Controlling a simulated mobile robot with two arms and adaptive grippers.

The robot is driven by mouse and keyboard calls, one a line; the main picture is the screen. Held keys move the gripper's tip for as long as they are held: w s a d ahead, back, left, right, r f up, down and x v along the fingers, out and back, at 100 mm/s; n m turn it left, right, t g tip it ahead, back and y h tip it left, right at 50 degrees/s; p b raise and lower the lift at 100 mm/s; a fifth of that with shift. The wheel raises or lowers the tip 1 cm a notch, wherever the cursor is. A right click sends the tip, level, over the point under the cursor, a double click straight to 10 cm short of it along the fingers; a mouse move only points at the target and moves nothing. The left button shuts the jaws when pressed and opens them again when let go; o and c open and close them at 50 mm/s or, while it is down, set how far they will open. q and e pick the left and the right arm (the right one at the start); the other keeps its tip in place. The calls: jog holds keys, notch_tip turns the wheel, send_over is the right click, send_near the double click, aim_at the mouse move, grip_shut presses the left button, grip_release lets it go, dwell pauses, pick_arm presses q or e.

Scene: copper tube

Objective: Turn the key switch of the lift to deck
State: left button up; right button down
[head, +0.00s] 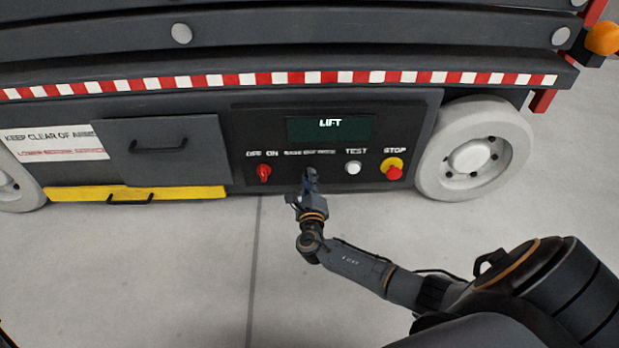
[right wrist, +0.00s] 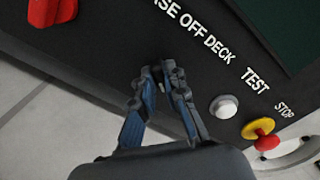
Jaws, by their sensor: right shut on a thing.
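The lift's dark control panel (head: 335,183) has a key switch under a label that reads BASE OFF DECK in the right wrist view. My right gripper (head: 309,175) reaches up to the panel at this switch and hides most of it in the head view. In the right wrist view the gripper's fingertips (right wrist: 158,80) are closed together at the panel, below the label, shut on the key. Only a small light bit of the key (right wrist: 161,87) shows between them, so its angle cannot be told. My left gripper is not in view.
A red OFF/ON switch (head: 264,172) is left of the key switch. A white TEST button (head: 353,168) and a red STOP button (head: 394,173) on yellow are to the right. A green display (head: 330,129) above reads LIFT. A white wheel (head: 472,155) stands at right. Floor is clear.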

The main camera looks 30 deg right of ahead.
jog(key=shift+m, duration=0.7)
jog(key=c, duration=1.4)
grip_release()
jog(key=shift+s+a, duration=0.1)
jog(key=v, duration=1.2)
